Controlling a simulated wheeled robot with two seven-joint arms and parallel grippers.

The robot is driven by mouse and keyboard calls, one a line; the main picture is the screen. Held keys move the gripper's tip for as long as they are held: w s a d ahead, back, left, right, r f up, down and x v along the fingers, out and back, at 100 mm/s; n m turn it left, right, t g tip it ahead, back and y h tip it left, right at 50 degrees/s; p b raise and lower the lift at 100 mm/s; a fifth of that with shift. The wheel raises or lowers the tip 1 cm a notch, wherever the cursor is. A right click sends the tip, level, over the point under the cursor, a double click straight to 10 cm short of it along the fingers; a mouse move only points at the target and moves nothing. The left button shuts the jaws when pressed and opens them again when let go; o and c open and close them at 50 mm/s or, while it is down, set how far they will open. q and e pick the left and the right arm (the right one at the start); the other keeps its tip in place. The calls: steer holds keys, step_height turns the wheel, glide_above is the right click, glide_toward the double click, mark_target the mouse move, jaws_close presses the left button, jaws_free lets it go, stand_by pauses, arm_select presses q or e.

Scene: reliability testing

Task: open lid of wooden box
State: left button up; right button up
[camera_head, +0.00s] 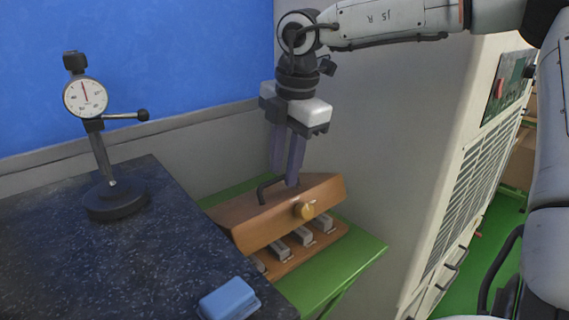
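The wooden box (328,237) sits on a green table, and its brown lid (262,230) is tilted up above the base. Several metal blocks (303,236) show in the gap under the lid. The lid has a round brass knob (304,210) on its front and a black handle (268,188) on top. My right gripper (286,178) comes down from above with its fingers on either side of the handle, shut on it. The nearer finger hides part of the handle. My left gripper is not in view.
A dial gauge on a stand (108,195) stands on the dark granite slab (60,270) at left. A blue block (229,300) lies at the slab's front edge. A grey wall is behind the box, and a large pale cabinet (445,150) stands at right.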

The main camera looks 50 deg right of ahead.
jaws_close()
stand_by(1.4)
